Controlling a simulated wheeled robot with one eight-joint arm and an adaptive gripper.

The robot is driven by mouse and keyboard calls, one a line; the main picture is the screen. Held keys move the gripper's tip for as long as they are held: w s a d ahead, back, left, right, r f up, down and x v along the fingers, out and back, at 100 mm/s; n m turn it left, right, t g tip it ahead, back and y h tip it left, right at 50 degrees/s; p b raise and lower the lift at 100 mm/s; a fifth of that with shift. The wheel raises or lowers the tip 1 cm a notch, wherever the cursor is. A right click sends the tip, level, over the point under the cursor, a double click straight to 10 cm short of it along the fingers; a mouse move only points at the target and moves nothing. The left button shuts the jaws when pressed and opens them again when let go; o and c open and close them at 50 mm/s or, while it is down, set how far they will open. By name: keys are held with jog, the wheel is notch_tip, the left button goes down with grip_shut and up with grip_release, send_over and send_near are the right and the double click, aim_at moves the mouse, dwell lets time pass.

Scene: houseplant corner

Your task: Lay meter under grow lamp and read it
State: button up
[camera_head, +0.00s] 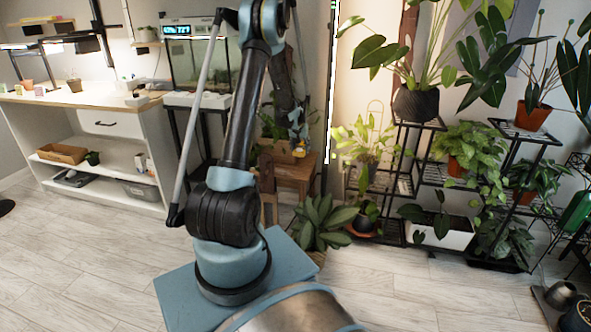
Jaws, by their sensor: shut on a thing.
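My arm rises through the middle of the view, bends near the top edge and comes down behind itself. Its end, my gripper (298,136), shows small and dark in front of the wooden stool, shut on a small yellow thing (299,152). This looks like the meter, but its face is too small to read and the fingers are hard to make out. The grow lamp (60,39) is a lit bar above the white bench (60,97) at the far left. My gripper is well to the right of the lamp and bench.
Small pots (75,85) stand on the bench top. A fish tank (192,65) with a lit display stands right of it. A wooden stool (297,172) and a leafy floor plant (322,221) are behind my arm. Plant racks (430,172) fill the right.

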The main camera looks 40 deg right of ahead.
aim_at(300, 173)
notch_tip(300, 173, down, 12)
jog(key=shift+f, duration=0.1)
dwell(0.5)
jog(key=shift+f, duration=0.1)
jog(key=o, duration=1.1)
jog(key=shift+o, duration=0.2)
